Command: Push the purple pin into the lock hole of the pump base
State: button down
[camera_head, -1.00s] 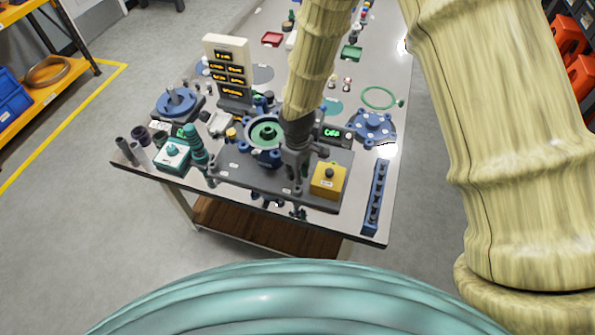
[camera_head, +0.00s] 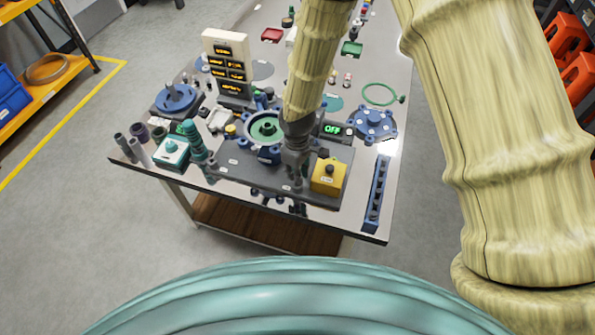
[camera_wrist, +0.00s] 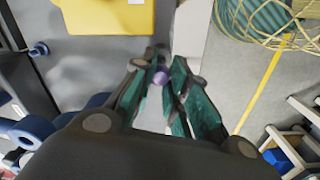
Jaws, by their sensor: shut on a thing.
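My gripper (camera_head: 296,178) points down over the front part of the dark base plate (camera_head: 235,172), left of the yellow box. In the wrist view, its teal-padded fingers (camera_wrist: 162,80) are shut on the small purple pin (camera_wrist: 160,76), whose rounded end shows between the fingertips. The pump base is a blue ring housing with a green inside (camera_head: 264,128), on the plate behind and left of my gripper. The pin is too small to make out in the head view. I cannot see the lock hole or tell whether the pin touches it.
The yellow box (camera_head: 328,176) stands close right of my gripper, and also shows in the wrist view (camera_wrist: 100,14). A blue slotted rack (camera_head: 376,195) lies at the right edge. A teal box (camera_head: 172,152) stands at the left. The table's front edge is near.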

jog(key=shift+f+b, duration=0.35)
jog(key=shift+f, duration=0.4)
dwell(0.5)
jog(key=c, duration=1.3)
grip_release()
jog(key=shift+r, duration=0.2)
jog(key=shift+r+p, duration=1.8)
jog(key=shift+r, duration=0.55)
jog(key=shift+f, duration=0.1)
